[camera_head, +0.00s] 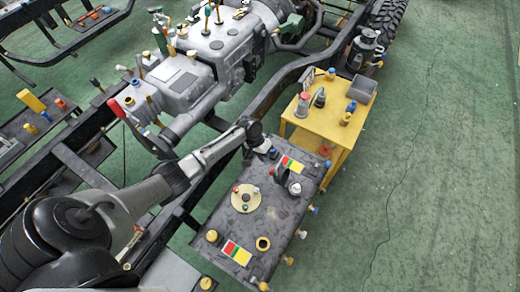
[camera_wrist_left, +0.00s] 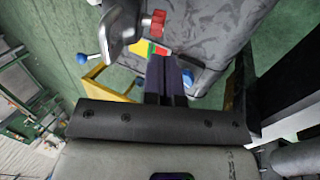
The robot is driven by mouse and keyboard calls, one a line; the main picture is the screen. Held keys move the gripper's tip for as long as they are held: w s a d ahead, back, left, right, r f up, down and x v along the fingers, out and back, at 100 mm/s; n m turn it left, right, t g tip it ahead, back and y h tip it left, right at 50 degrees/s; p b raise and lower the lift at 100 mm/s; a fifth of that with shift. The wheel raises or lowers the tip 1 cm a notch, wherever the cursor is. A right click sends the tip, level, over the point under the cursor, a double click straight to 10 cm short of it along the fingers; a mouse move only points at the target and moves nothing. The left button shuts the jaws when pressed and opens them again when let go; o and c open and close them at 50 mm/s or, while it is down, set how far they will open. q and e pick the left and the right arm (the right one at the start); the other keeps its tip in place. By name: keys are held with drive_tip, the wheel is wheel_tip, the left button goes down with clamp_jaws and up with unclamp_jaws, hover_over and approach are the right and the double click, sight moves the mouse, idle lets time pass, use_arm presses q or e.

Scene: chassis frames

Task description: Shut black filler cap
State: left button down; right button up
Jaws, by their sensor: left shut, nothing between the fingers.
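A black upright piece (camera_head: 281,174), which looks like the raised filler cap, stands on the dark tank (camera_head: 225,218) beside a red, yellow and green label (camera_head: 292,164). A grey rounded part (camera_head: 295,188) is close beside it. My left gripper (camera_head: 272,152) is over the far end of the tank, near the black piece; I cannot tell whether they touch. In the left wrist view, the two dark fingers (camera_wrist_left: 168,62) are together with nothing between them. My right gripper is not seen.
A yellow cart (camera_head: 325,125) with small bottles stands beyond the tank. The chassis rail (camera_head: 285,82) and grey engine (camera_head: 215,45) are behind. Green floor is free at right.

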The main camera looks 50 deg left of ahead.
sight(280, 173)
use_arm(q)
drive_tip(key=shift+w+d+r, duration=0.1)
drive_tip(key=shift+w+d, duration=0.1)
drive_tip(key=shift+d, duration=0.4)
drive_tip(key=shift+w+d+r, duration=0.1)
drive_tip(key=shift+w+d, duration=0.05)
drive_tip(key=shift+d, duration=0.4)
drive_tip(key=shift+w+d+r, duration=0.1)
drive_tip(key=shift+w+d, duration=0.1)
drive_tip(key=shift+d, duration=0.4)
